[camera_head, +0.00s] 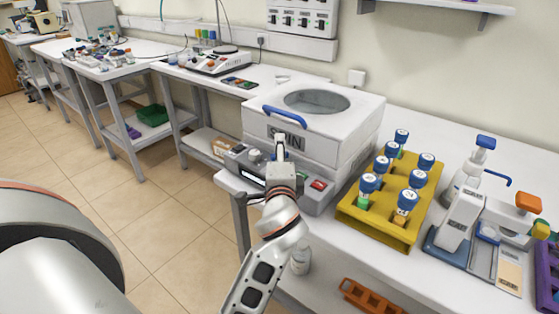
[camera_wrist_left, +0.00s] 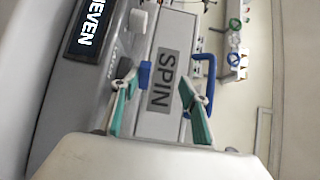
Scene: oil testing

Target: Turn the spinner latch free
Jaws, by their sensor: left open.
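In the left wrist view, the green fingers of my left gripper (camera_wrist_left: 158,88) stand apart on either side of the label (camera_wrist_left: 163,79). A small blue piece, seemingly the latch (camera_wrist_left: 145,74), shows beside the tip of the left-hand finger; I cannot tell whether they touch. In the head view my gripper hides this spot. My right gripper is out of view.
A yellow rack (camera_head: 378,231) of blue-capped tubes stands close to the right. An orange rack (camera_head: 371,297) lies below.

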